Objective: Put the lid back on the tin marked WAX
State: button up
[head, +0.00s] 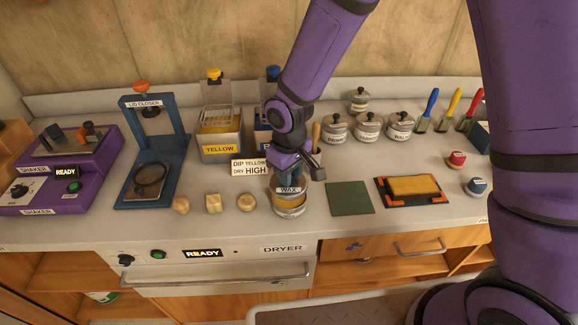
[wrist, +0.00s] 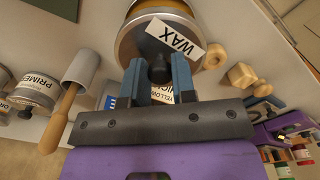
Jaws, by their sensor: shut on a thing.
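My gripper (head: 293,166) is shut on the dark knob of the lid (head: 291,183), a silver disc bearing a white WAX label. In the wrist view, my gripper (wrist: 160,85) grips the knob (wrist: 160,72) and the lid (wrist: 135,42) lies right ahead of the fingers. The open tin (head: 290,209), with yellow contents, stands upright on the bench just below the lid. Part of the tin (wrist: 165,5) shows past the lid at the top of the wrist view. The lid hides some of the tin's mouth; I cannot tell whether they touch.
Wooden pieces (head: 213,203) stand left of the tin; a green mat (head: 349,198) and a black-orange tray (head: 435,200) lie right. Several lidded tins (head: 367,126) stand behind right. A DIP YELLOW sign (head: 249,168) and a wooden-handled tool (head: 316,133) are close behind my gripper.

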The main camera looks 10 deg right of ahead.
jog(key=shift+f, duration=2.05)
jog(key=shift+s+d, duration=0.1)
jog(key=shift+s, duration=0.05)
jog(key=shift+f, duration=0.2)
dwell(0.7)
jog(key=o, duration=1.5)
jog(key=shift+c, duration=0.2)
jog(key=shift+r, duration=0.1)
jog(key=shift+r, duration=3.45)
